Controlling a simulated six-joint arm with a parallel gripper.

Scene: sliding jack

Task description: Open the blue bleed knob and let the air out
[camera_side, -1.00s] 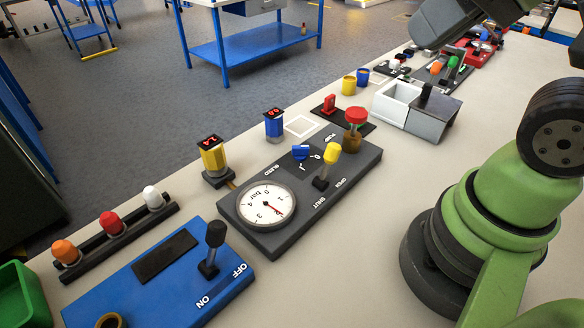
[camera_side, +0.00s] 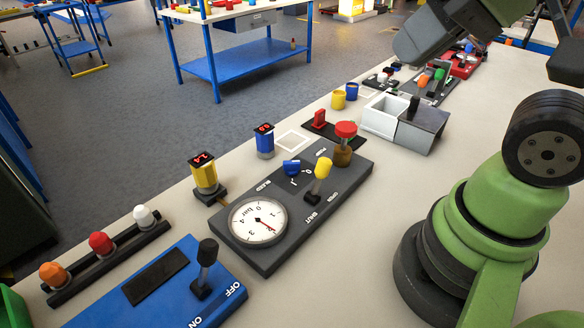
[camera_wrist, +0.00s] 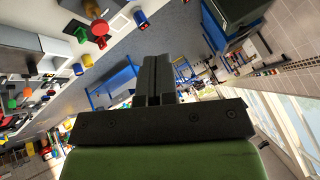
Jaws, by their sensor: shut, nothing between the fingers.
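The blue bleed knob (camera_side: 291,166) sits on the dark grey panel (camera_side: 270,262), beside the BLEED lettering and the 0 and I marks. Which mark it points at is too small to tell. The round white gauge (camera_side: 257,221), marked in bar, is at the panel's near end; its red needle points to the lower right. A yellow-tipped lever (camera_side: 322,170) stands by OPEN and SHUT, and a red mushroom button (camera_side: 345,130) stands at the far end. My gripper (camera_wrist: 153,62) is shut and empty in the wrist view, away from the knob. Its fingertips cannot be made out in the side view.
A yellow display unit (camera_side: 205,176) and a blue one (camera_side: 263,140) stand left of the panel. A blue box (camera_side: 150,292) with a black lever is nearer. A lamp strip (camera_side: 105,252) lies at the left. A white-and-grey bin (camera_side: 420,130) stands beyond the panel.

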